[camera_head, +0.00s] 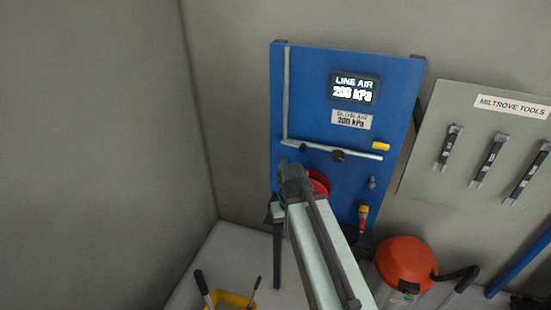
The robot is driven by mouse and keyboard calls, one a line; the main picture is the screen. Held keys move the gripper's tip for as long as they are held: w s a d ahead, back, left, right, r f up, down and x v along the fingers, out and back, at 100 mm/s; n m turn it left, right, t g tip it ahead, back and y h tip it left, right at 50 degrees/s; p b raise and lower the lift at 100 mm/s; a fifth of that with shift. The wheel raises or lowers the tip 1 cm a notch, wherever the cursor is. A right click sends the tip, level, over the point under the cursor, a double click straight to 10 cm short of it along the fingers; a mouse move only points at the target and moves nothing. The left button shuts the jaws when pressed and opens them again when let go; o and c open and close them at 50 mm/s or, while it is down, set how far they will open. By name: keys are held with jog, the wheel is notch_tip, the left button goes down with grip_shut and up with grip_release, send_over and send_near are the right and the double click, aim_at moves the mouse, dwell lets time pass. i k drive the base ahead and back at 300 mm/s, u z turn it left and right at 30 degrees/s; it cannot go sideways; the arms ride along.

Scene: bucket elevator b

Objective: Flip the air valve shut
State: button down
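A blue panel (310,70) on the wall carries a grey pipe (287,95) that runs down and then right. A short yellow handle (381,146) sits just above the pipe's right end, roughly in line with it; it looks like the air valve's lever. Dark round fittings (338,156) sit on the pipe. A lit display (354,90) reads LINE AIR 200 kPa. My gripper (280,205) is in front of the panel's lower left, left of and below the yellow handle and apart from it. Its fingers are dark and too unclear to read.
A red round part (319,184) is partly hidden behind my arm. A red-and-yellow fitting (362,215) hangs lower right. An orange-topped machine (405,262) with a black hose stands at right. A tool board (470,150) hangs right of the panel. A yellow container (236,299) is at bottom left.

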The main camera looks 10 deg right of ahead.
aim_at(302, 147)
jog(key=u, duration=1.5)
jog(key=k, duration=0.4)
jog(key=u, duration=0.95)
